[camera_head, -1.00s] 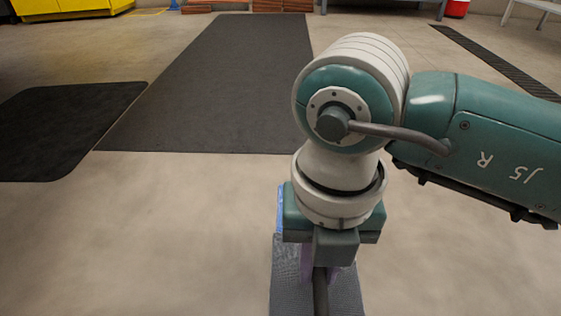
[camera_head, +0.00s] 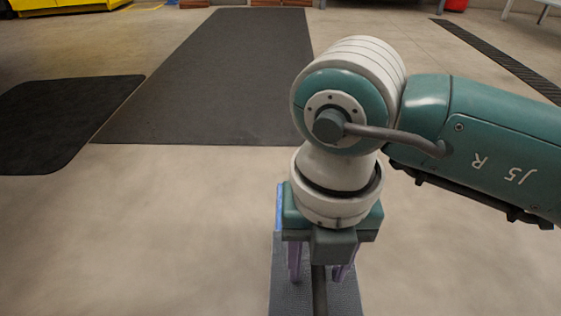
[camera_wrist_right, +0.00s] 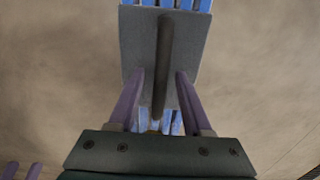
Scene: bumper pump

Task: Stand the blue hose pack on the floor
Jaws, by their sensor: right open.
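The blue hose pack shows in the head view as a grey textured body (camera_head: 287,298), partly hidden below my right gripper (camera_head: 319,276), with a blue strip at its left. In the right wrist view its grey face (camera_wrist_right: 190,45) has blue slats at both ends, and a dark bar (camera_wrist_right: 164,60) runs along its middle. My right gripper (camera_wrist_right: 160,74) is open, its purple fingers on either side of the bar, with small gaps visible. Whether the pack's base touches the floor is hidden. My left gripper is not in the head view.
Dark mats (camera_head: 215,80) (camera_head: 65,125) lie on the floor ahead and to the left. A yellow cabinet (camera_head: 50,6) is at the far left, a drain grate (camera_head: 505,60) at the right. Bare floor (camera_head: 150,230) surrounds the pack. Two purple shapes in the wrist view's lower left are unclear.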

